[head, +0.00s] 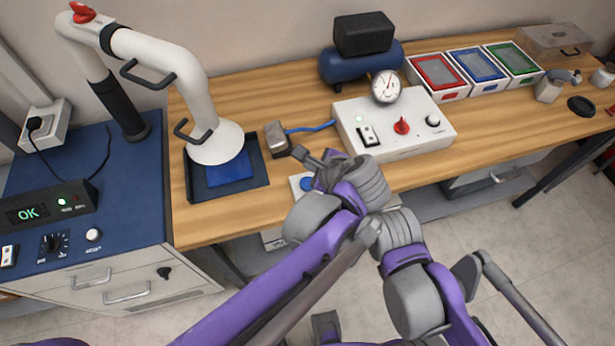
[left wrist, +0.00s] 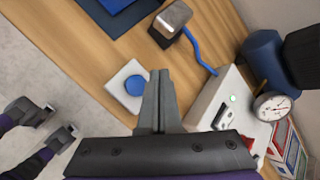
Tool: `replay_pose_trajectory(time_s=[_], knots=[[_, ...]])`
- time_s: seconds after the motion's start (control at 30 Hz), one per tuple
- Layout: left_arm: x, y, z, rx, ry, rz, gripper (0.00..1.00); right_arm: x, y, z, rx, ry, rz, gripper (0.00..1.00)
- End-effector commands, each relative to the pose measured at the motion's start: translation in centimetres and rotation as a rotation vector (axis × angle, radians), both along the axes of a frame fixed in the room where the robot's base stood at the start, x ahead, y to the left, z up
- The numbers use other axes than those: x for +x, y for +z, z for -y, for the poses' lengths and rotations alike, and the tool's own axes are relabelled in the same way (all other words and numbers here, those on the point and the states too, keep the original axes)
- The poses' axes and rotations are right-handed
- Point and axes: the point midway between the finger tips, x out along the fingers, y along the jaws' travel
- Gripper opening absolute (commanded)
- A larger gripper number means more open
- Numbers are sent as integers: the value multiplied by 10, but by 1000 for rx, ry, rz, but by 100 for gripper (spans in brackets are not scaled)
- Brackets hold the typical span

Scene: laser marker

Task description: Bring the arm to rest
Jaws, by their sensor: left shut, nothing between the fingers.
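My left gripper (head: 299,152) is shut and empty. Its arm reaches over the front edge of the wooden bench, and the finger tips hang above the bench top. In the left wrist view the closed fingers (left wrist: 158,78) point at the bench between a white box with a blue button (left wrist: 134,86) and a white control unit (left wrist: 212,100). The button box is partly hidden behind my arm in the head view (head: 306,184).
The control unit (head: 392,126) with a gauge and red knob stands just beyond the gripper. A metal-topped block (head: 276,138) with a blue hose is close by. A white marker arm (head: 203,100) stands left over a dark tray (head: 210,189). Red, blue and green trays (head: 437,75) stand at the back right.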

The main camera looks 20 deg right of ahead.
Motion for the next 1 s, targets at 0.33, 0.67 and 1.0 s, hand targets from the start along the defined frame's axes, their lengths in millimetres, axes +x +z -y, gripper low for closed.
replay_pose_trajectory(time_s=[0.33,0.67,1.0], knots=[[0,-1,0,0,1,-1,0,0,-1,0,0,0,-1,44],[1,-6,-49,-116,152,-38,0,0,0,0,0,0,0,44],[-69,-40,-237,-827,1078,-93,0,2,7,0,0,0,4,44]])
